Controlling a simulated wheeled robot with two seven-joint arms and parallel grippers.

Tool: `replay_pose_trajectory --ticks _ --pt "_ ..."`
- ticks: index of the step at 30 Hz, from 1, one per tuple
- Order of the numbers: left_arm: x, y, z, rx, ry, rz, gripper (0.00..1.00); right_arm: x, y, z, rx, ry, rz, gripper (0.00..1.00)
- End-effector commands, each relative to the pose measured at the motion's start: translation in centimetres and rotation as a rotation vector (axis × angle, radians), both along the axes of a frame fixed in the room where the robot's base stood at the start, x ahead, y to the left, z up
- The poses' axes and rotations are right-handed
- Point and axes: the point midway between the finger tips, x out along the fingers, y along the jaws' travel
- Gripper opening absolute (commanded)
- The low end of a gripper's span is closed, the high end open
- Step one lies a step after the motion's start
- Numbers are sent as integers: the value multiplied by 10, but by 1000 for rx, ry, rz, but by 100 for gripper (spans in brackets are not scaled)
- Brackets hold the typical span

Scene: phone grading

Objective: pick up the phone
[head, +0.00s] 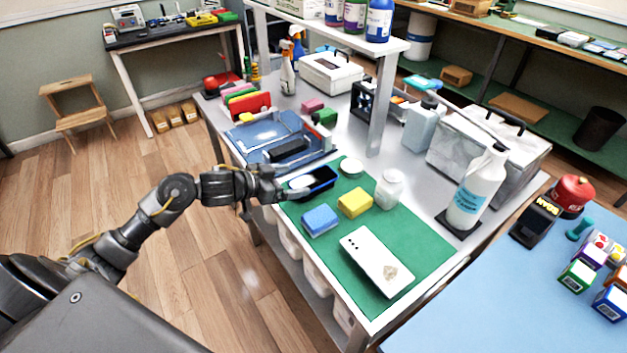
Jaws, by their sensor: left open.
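A white phone (377,261) lies flat on the green mat (425,246) near the front of the metal table. Its upper side shows a round beige mark near one end. My left gripper (262,200) is open at the table's left edge, beside a small dark tray (318,189) with a white item in it. The gripper is well to the left of and behind the phone, apart from it. Its fingertips partly overlap the tray's near end, and I cannot tell whether they touch. My right gripper is not in view.
A blue sponge (320,220), a yellow sponge (355,203) and a white jar (390,188) stand on the mat behind the phone. A white bottle (477,190) stands right of the mat. A shelf post (383,100) rises at the back. Bare mat surrounds the phone.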

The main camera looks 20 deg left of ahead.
Motion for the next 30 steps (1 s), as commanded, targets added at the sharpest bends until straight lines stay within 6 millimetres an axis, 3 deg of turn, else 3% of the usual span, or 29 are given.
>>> replay_pose_trajectory --ticks 12,21,30 --pt "36 -25 -20 -2 -1 2 85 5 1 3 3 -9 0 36" --pt "39 -27 -22 0 0 1 85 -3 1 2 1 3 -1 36" --pt "39 -26 -22 0 0 1 46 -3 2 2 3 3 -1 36"
